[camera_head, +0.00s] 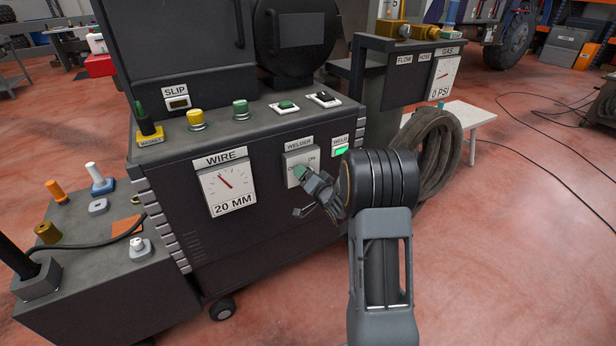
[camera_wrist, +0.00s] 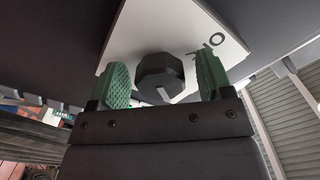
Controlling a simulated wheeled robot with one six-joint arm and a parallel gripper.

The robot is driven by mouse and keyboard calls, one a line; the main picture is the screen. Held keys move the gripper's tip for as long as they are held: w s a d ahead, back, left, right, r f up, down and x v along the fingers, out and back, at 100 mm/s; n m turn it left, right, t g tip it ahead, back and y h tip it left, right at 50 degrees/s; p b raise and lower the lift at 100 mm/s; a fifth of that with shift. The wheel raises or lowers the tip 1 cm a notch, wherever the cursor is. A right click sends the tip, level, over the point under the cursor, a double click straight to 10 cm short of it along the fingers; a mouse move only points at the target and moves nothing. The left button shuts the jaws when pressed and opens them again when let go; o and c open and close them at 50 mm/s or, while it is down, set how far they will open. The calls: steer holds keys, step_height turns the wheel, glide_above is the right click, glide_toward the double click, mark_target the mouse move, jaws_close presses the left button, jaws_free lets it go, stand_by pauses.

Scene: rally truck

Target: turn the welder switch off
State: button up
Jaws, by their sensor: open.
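The welder switch is a dark faceted knob (camera_wrist: 160,77) on a pale plate (camera_wrist: 180,28) in the wrist view. A white pointer mark shows on the knob's lower edge, and part of a label shows at the plate's right. In the head view the plate (camera_head: 291,156) sits under the WELDER sign (camera_head: 299,144), with OFF partly covered and ON at its right. My gripper (camera_head: 309,181) is in front of the plate and hides the knob there. In the wrist view my gripper (camera_wrist: 163,75) is open, one green pad on each side of the knob, with gaps visible.
A lit green WELD lamp (camera_head: 340,151) is right of the plate. The WIRE gauge (camera_head: 227,188) reads 20 MM at the left. Yellow and green buttons (camera_head: 240,109) line the machine's top. A coiled hose (camera_head: 438,150) hangs at the right. The red floor (camera_head: 520,230) at right is mostly clear.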

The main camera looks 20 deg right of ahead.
steer(key=shift+c, duration=0.5)
steer(key=c, duration=0.8)
steer(key=shift+b, duration=0.3)
steer(key=n+b, duration=0.2)
steer(key=n, duration=0.1)
steer(key=shift+f+b, duration=0.2)
steer(key=shift+b, duration=0.15)
steer(key=n+b, duration=0.5)
steer(key=n, duration=0.1)
steer(key=shift+n, duration=0.3)
steer(key=n+b, duration=0.5)
steer(key=shift+d, duration=0.1)
steer(key=shift+r+n+b, duration=0.15)
steer(key=shift+n+b, duration=0.95)
steer(key=shift+n, duration=0.4)
steer(key=shift+r+n, duration=0.1)
steer(key=shift+n, duration=0.2)
